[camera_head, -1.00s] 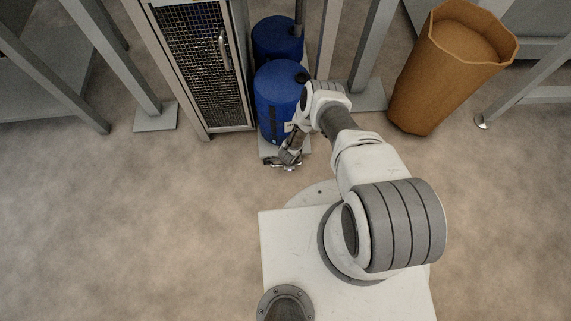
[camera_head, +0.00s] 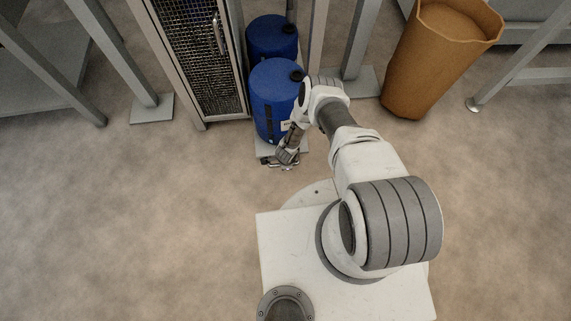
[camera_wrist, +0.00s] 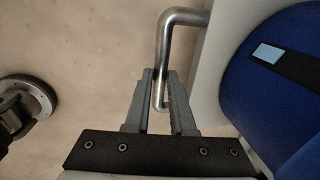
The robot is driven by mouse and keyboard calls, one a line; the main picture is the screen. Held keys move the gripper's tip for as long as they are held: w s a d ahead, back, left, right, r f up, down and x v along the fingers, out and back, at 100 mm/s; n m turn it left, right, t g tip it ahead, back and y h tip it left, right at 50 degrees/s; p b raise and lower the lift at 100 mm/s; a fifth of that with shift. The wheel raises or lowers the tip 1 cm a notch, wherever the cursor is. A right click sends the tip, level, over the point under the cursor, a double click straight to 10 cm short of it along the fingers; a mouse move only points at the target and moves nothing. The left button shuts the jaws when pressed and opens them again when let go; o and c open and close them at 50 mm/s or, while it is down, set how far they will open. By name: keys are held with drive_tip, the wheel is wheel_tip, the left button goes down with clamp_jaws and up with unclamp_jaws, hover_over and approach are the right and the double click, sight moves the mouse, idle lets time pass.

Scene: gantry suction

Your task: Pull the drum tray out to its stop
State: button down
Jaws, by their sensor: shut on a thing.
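The drum tray is a flat light-grey plate (camera_head: 298,147) showing under the front blue drum (camera_head: 272,115) in the head view. In the wrist view its pale edge (camera_wrist: 207,75) runs beside the blue drum. A bent metal handle (camera_wrist: 166,40) is fixed at the tray's front. My gripper (camera_head: 284,160) is at the tray's front edge; the wrist view shows its two grey fingers (camera_wrist: 160,85) shut on the handle bar, one on each side. A second blue drum (camera_head: 272,38) stands behind the first. Much of the tray is hidden under the drums.
A mesh-doored cabinet (camera_head: 200,60) stands close on the drums' left, and grey posts (camera_head: 362,40) stand to their right. A brown bin (camera_head: 435,60) is at the upper right. The floor on the left is clear. A round grey foot or wheel (camera_wrist: 28,98) shows at the wrist view's left.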

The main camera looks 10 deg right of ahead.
drive_tip(key=shift+s, duration=0.4)
drive_tip(key=c, duration=0.8)
unclamp_jaws()
drive_tip(key=shift+o, duration=0.2)
drive_tip(key=shift+w, duration=0.15)
